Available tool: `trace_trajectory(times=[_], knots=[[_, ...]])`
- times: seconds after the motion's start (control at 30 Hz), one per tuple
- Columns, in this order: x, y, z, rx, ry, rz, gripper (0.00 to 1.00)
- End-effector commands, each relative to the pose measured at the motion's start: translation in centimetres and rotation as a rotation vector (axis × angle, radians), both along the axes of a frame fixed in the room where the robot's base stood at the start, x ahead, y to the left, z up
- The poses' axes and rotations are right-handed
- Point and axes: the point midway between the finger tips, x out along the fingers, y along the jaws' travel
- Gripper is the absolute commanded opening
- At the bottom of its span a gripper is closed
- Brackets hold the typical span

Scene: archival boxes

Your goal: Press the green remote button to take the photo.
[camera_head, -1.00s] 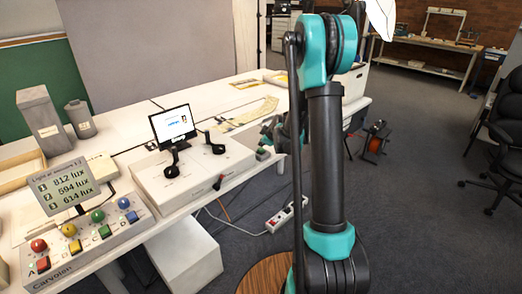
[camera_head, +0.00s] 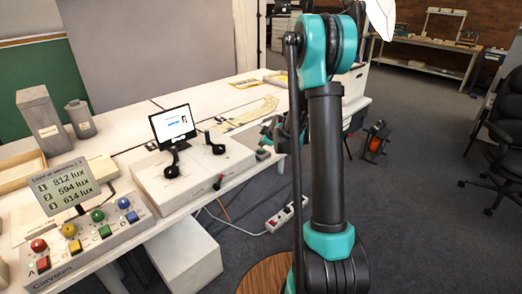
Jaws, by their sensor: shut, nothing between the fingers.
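A small grey remote box with a green button (camera_head: 262,152) lies at the right front edge of the white table, right of the white control box. My gripper (camera_head: 269,133) is small in view, just above and behind the remote. It is shut and empty, and my own arm partly hides it. I cannot tell whether the fingertips touch the button.
A white control box (camera_head: 200,185) with black levers and a small screen (camera_head: 172,125) stand left of the remote. A control panel (camera_head: 90,240) with coloured knobs, a lux display (camera_head: 64,188) and grey canisters (camera_head: 45,125) are further left. A power strip (camera_head: 285,215) lies on the floor.

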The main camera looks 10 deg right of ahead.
Motion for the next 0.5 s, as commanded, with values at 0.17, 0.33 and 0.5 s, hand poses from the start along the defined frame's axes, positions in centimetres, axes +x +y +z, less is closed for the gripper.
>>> trace_trajectory(times=[0.17, 0.33, 0.5], knots=[[0.02, 0.00, -0.52, 0.000, 0.000, 0.000, 0.00], [-0.01, 0.00, -0.80, 0.000, 0.000, 0.000, 0.00], [-0.01, 0.01, -0.79, 0.000, 0.000, 0.000, 0.00]])
